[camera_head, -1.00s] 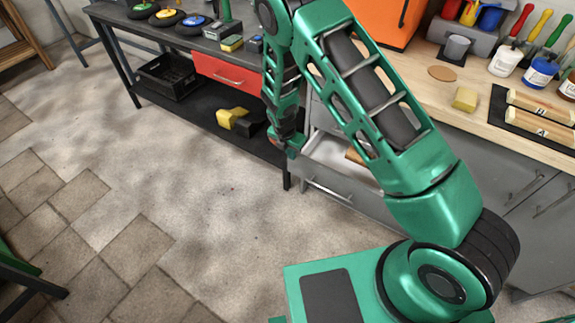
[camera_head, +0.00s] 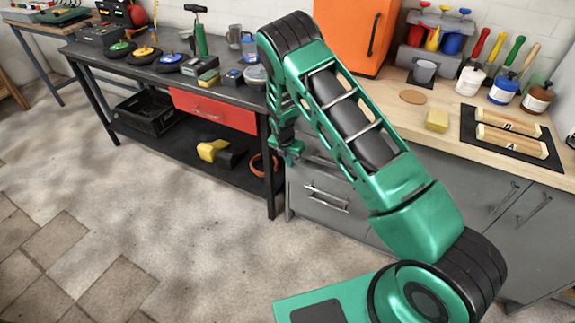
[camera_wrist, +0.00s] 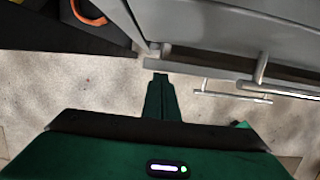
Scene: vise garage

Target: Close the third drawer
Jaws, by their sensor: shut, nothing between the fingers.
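The grey drawer unit (camera_head: 318,222) stands under the right bench. Two of its bar handles show close together on its front, an upper one (camera_head: 327,191) and a lower one (camera_head: 325,205). No open drawer interior shows in the head view; part of the unit is hidden behind my arm. My gripper (camera_head: 290,152) is shut and empty, pointing down by the unit's left front corner. In the wrist view its closed fingertips (camera_wrist: 160,80) are close to a grey front edge (camera_wrist: 215,62), with handles (camera_wrist: 232,94) to the right. I cannot tell whether they touch.
A dark workbench with a red drawer (camera_head: 213,109) stands to the left. Its lower shelf holds a black crate (camera_head: 148,112), a yellow-and-black tool (camera_head: 213,150) and an orange ring (camera_head: 258,166). The floor (camera_head: 150,210) in front is clear.

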